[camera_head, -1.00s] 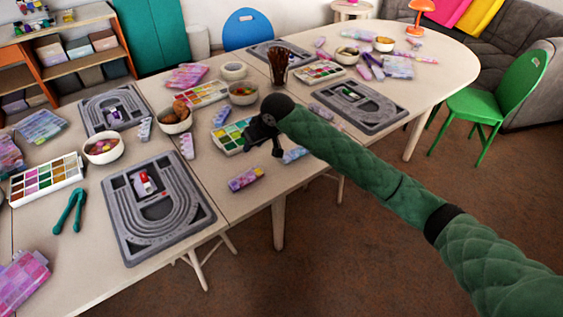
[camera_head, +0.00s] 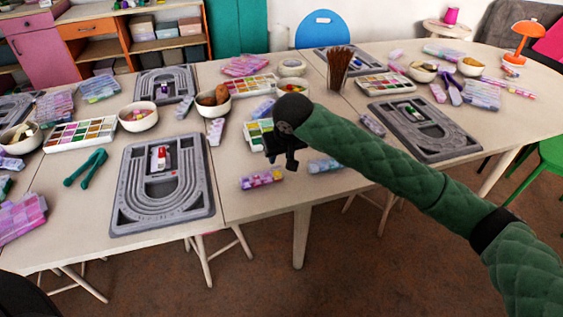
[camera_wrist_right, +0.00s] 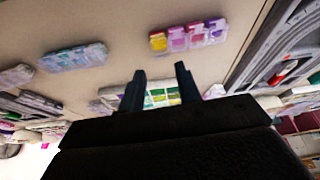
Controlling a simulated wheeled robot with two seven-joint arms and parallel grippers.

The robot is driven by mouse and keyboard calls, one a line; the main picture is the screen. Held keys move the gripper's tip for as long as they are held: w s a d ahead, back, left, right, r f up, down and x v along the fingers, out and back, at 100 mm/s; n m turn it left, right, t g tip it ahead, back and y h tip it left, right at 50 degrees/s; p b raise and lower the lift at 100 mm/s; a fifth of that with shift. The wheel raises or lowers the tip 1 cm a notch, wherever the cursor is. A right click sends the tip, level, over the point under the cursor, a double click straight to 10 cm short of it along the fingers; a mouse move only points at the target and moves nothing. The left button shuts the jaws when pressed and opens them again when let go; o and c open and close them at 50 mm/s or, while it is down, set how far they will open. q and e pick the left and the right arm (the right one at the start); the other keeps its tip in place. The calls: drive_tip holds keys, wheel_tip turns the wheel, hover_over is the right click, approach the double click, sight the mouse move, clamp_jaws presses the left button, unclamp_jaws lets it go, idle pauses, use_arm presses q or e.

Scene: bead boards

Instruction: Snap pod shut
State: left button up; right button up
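A pod strip (camera_head: 262,178) with yellow, pink and purple sections lies near the front table edge, just right of the nearest bead board. It also shows in the right wrist view (camera_wrist_right: 188,38), beyond the fingertips. I cannot tell which of its lids stand open. Another pod strip, pale blue (camera_head: 324,165), lies to its right; which pod is meant is unclear. My right gripper (camera_head: 283,168) hangs above the table, just behind and right of the yellow-pink pod. In the wrist view its fingers (camera_wrist_right: 160,82) are apart with nothing between them. My left gripper is out of view.
A grey bead board (camera_head: 125,215) lies left of the pod, and another (camera_head: 455,145) lies to the right. A paint-like bead palette (camera_head: 255,135) is partly behind my right gripper. Bowls and a brush cup (camera_head: 338,70) stand farther back. Bare tabletop (camera_head: 240,205) surrounds the pod.

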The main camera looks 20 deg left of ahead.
drive_tip(key=shift+x, duration=2.15)
clamp_jaws()
